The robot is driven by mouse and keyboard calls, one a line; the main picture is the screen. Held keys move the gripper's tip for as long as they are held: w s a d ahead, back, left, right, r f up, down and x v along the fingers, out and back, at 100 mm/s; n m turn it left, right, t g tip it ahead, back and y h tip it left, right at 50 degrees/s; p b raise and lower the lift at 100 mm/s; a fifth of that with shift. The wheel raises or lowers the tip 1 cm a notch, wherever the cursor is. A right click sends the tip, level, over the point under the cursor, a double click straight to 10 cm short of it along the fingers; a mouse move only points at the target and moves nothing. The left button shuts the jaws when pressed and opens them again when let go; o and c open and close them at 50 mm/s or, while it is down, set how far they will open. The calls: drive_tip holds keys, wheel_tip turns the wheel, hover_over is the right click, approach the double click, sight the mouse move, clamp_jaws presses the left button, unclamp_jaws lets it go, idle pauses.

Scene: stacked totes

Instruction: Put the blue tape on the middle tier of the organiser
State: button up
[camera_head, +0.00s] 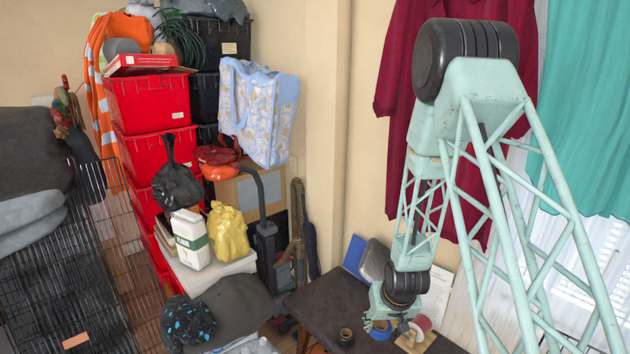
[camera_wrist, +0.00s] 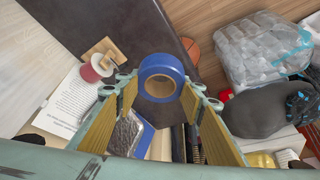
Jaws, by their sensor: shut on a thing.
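The blue tape (camera_wrist: 160,63) is a blue ring with a tan core, seen in the wrist view between the two fingertips of my gripper (camera_wrist: 160,86). My gripper is shut on it, with a padded finger on each side. In the head view my gripper (camera_head: 381,316) is low over the dark table (camera_head: 318,300), and a bit of blue shows at its tips. I cannot tell whether the tape touches the table. I cannot make out the organiser or its tiers clearly in either view.
A blue folder (camera_head: 354,254) and papers (camera_head: 436,298) lean at the table's back. Red totes (camera_head: 150,105) are stacked at left.

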drive_tip(key=shift+s+d+r, duration=0.1)
drive_tip(key=shift+s+r, duration=0.85)
drive_tip(key=shift+r, duration=0.25)
drive_tip(key=shift+s+d+r, duration=0.1)
drive_tip(key=shift+s+r, duration=0.8)
drive_tip(key=shift+r, duration=0.3)
drive_tip(key=shift+f, duration=0.1)
